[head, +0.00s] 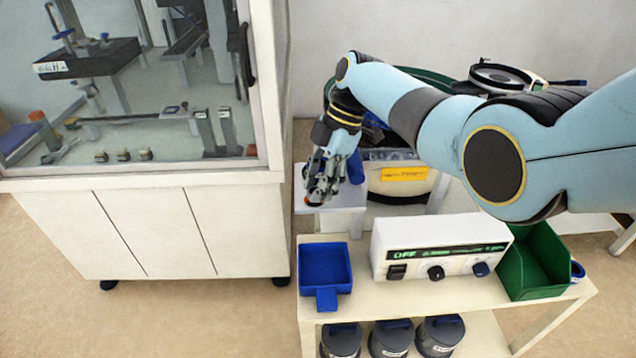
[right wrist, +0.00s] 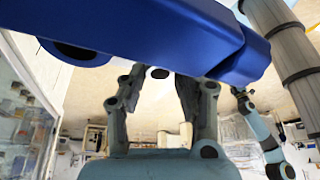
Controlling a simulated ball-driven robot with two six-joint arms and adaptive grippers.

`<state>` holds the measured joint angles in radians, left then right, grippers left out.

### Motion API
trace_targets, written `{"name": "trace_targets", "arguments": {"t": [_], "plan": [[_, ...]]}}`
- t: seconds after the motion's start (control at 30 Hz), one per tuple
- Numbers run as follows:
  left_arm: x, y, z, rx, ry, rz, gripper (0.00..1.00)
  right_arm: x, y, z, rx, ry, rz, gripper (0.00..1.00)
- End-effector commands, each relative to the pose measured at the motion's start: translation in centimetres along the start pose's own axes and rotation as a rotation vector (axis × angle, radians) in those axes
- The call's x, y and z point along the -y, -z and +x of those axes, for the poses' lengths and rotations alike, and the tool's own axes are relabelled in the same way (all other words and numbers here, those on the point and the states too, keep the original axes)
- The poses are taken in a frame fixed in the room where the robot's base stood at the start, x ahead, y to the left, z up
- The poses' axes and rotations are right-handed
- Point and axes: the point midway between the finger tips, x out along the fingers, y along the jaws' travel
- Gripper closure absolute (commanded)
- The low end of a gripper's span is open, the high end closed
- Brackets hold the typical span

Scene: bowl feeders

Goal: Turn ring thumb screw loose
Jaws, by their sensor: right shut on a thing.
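My right gripper (head: 320,192) reaches in from the right, pointing down above a small white ledge in front of the bowl feeder (head: 395,187). A blue part (head: 355,168) stands just right of the fingers. In the right wrist view a large blue body (right wrist: 150,35) crosses in front of the fingers (right wrist: 160,100) and hides their tips. My left gripper does not show in the head view.
A glass-fronted cabinet (head: 130,235) stands on the left. In front, a cart holds a blue bin (head: 325,268), a white control box (head: 440,247) reading OFF and a green bin (head: 535,262). Several dark jars (head: 390,340) sit on its lower shelf.

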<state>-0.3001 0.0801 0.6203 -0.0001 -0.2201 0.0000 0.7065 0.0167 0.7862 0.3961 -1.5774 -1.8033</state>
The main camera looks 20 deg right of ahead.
Motion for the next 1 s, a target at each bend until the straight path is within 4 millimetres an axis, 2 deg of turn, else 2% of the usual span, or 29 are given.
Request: {"name": "trace_targets", "arguments": {"t": [0.03, 0.07, 0.2, 0.47, 0.57, 0.67, 1.0], "plan": [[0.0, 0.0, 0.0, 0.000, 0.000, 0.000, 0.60, 0.0, 0.0, 0.0, 0.000, 0.000, 0.000, 1.00], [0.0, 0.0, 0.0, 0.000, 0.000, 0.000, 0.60, 0.0, 0.0, 0.0, 0.000, 0.000, 0.000, 0.66], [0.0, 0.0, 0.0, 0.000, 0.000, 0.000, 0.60, 0.0, 0.0, 0.0, 0.000, 0.000, 0.001, 0.47], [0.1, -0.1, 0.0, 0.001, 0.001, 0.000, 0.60, 0.0, 0.0, -0.1, 0.000, -0.001, 0.001, 0.47], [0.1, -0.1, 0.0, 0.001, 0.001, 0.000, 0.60, -0.1, -0.1, -0.7, 0.001, -0.003, 0.001, 0.47], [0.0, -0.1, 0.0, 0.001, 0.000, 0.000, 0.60, -0.1, -0.1, -2.2, 0.003, -0.005, 0.001, 0.47], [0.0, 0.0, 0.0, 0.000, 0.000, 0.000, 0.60, -0.1, 0.0, -9.6, 0.002, -0.004, 0.000, 0.47]]}}
